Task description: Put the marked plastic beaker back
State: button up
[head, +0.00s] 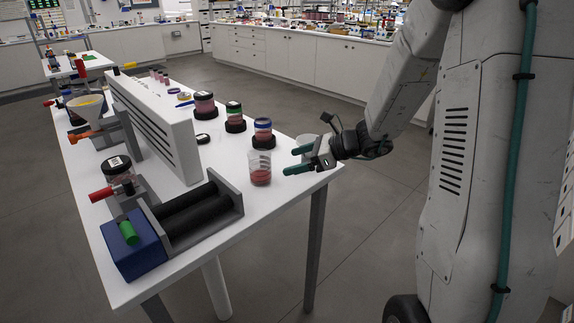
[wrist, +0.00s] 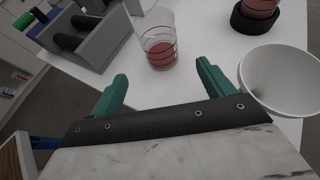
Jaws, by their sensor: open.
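A clear plastic beaker (head: 260,170) with dark marking lines and red contents stands upright near the front right edge of the white table (head: 255,207). In the wrist view the beaker (wrist: 158,45) is ahead of my gripper (wrist: 162,74), roughly in line with the gap between the green fingers. In the head view my gripper (head: 292,161) is just right of the beaker. The fingers are apart and nothing is between them. The place where the beaker belongs is not clear from these frames.
Jars in black holders, one blue-lidded (head: 263,128), stand behind the beaker. A roller machine (head: 190,210) with a blue end is to the left, and a tall white slotted unit (head: 160,125) is behind it.

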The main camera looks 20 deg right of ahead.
jog(key=shift+s+d, duration=0.15)
jog(key=shift+s+r, duration=0.1)
jog(key=shift+r, duration=0.1)
jog(key=s+a+r+n+g+h, duration=0.1)
jog(key=s+a+r+n+g, duration=0.3)
jog(key=s+n, duration=0.3)
jog(key=s+a+r+n+g+h, duration=0.1)
jog(key=s+a+r+n+g, duration=0.1)
jog(key=s+a+r+n, duration=0.35)
jog(key=s+d+n+h, duration=0.2)
jog(key=s+n+h, duration=0.2)
jog(key=s, duration=0.5)
jog(key=s+d+r+n+h, duration=0.1)
jog(key=s+n+h, duration=0.3)
jog(key=s+n, duration=0.5)
jog(key=shift+s+d, duration=0.25)
jog(key=shift+d, duration=0.35)
